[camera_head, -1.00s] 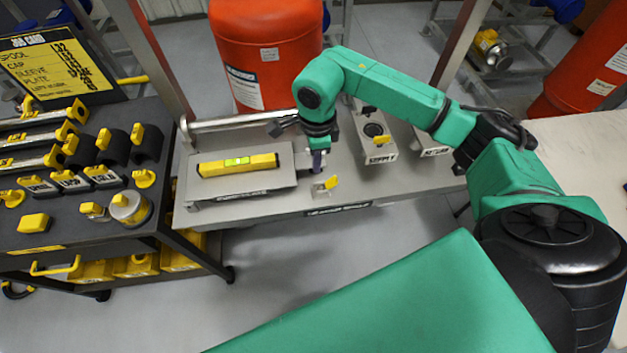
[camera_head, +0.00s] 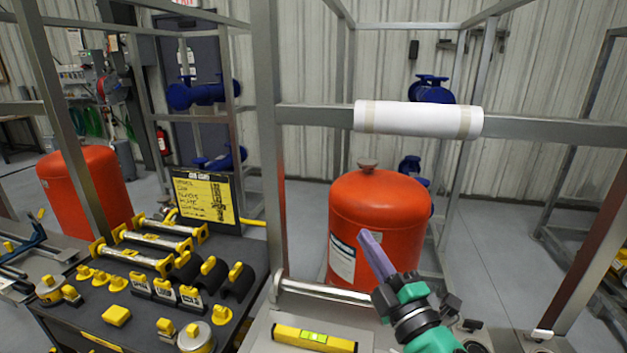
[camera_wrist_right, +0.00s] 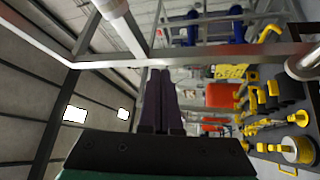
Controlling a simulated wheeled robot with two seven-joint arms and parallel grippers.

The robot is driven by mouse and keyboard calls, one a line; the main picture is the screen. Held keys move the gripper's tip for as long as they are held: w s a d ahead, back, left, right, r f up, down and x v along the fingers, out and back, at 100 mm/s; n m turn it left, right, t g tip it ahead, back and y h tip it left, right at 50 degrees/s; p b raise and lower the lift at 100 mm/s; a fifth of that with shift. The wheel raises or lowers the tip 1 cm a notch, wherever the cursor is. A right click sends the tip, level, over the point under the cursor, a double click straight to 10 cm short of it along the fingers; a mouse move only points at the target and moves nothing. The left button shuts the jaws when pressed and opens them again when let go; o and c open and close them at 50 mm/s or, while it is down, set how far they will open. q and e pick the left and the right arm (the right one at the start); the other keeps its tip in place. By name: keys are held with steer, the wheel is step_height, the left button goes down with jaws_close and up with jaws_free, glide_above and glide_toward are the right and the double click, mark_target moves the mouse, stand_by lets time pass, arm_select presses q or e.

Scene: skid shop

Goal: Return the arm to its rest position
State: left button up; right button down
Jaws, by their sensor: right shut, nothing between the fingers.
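My right gripper (camera_head: 372,245) is raised in the lower right of the head view, in front of the red tank (camera_head: 375,215). Its purple fingers point up and are closed together with nothing between them. In the right wrist view the same fingers (camera_wrist_right: 162,95) stand side by side, pointing away toward the frame bars and the shop wall. My right arm's green wrist comes up from the bottom edge; the rest of the arm is out of view. My left gripper is in neither view.
A yellow level (camera_head: 314,338) lies on the steel bench at the bottom. A dark cart (camera_head: 140,312) with yellow-marked parts and a job card (camera_head: 205,197) stands at left. A steel frame bar with a white roll (camera_head: 418,119) crosses above the tank.

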steer(key=s+d+f+m+g+h, duration=0.2)
steer(key=d+f+m+g+h, duration=0.3)
steer(key=f, duration=0.4)
steer(key=s+d+f+m+g+h, duration=0.2)
steer(key=d+f+m+h, duration=0.1)
steer(key=d+f+m, duration=0.6)
steer(key=s+f+m+g+y, duration=0.1)
steer(key=s+f+m+g, duration=0.2)
steer(key=s+f+g, duration=0.9)
steer(key=s+f+t, duration=0.1)
steer(key=s+f, duration=0.2)
steer(key=f, duration=0.9)
steer(key=s+f, duration=0.3)
steer(key=f, duration=1)
steer(key=s+d+f+g, duration=0.1)
steer(key=s+d+f, duration=0.1)
steer(key=s+f, duration=1.2)
steer(key=s, duration=0.3)
steer(key=shift+f, duration=0.15)
steer(key=shift+d, duration=0.1)
